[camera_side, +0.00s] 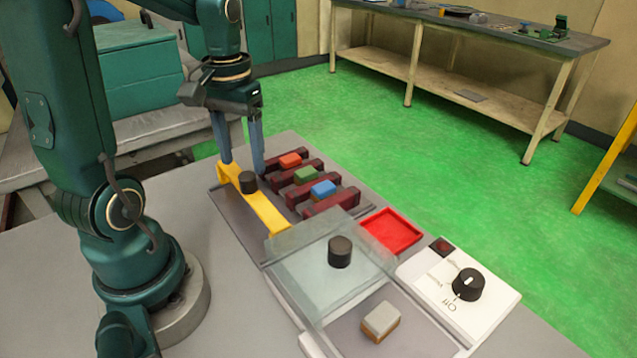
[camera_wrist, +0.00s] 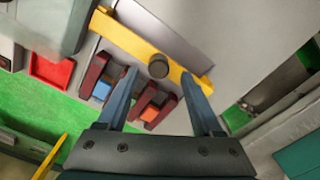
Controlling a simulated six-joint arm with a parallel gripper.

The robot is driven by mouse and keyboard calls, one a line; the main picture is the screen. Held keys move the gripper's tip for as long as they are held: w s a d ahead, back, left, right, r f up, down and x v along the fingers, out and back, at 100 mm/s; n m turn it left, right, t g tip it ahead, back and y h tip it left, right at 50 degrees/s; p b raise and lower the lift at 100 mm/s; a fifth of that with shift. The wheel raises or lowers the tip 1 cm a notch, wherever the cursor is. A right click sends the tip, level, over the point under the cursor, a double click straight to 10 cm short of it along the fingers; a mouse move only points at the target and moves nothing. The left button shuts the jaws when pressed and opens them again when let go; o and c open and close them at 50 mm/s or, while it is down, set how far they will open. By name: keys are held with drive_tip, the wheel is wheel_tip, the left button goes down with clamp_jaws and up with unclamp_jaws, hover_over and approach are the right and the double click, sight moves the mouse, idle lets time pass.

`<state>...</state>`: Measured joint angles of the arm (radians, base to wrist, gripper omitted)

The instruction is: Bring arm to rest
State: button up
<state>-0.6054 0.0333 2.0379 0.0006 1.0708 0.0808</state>
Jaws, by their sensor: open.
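My gripper (camera_side: 241,165) is open and empty, pointing down beside the black knob (camera_side: 247,182) on the yellow bar (camera_side: 262,205). In the wrist view my gripper's fingers (camera_wrist: 165,105) are spread wide with the knob (camera_wrist: 158,66) beyond them and the yellow bar (camera_wrist: 125,38) crossing behind. In the side view the fingertips overlap the far end of the bar. I cannot tell whether they touch it.
Dark red slotted holders (camera_side: 331,203) carry red, green and blue blocks. A clear lid (camera_side: 325,270) with a black knob, a red tray (camera_side: 392,231), a tan-grey block (camera_side: 380,322) and a white dial box (camera_side: 460,290) stand nearer. A workbench (camera_side: 470,40) is behind.

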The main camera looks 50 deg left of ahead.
drive_tip(key=shift+r, duration=0.55)
drive_tip(key=shift+w+d+r, duration=0.2)
drive_tip(key=shift+d, duration=0.1)
drive_tip(key=s+d+r+m+t, duration=0.1)
drive_tip(key=s+d+m+t, duration=0.1)
drive_tip(key=d, duration=0.4)
drive_tip(key=s+d+r+m+t, duration=0.1)
drive_tip(key=s+d+m+t, duration=0.1)
drive_tip(key=d, duration=0.4)
drive_tip(key=shift+s+r+m+t, duration=0.15)
drive_tip(key=shift+r+m+t, duration=0.2)
drive_tip(key=shift+m+t, duration=0.55)
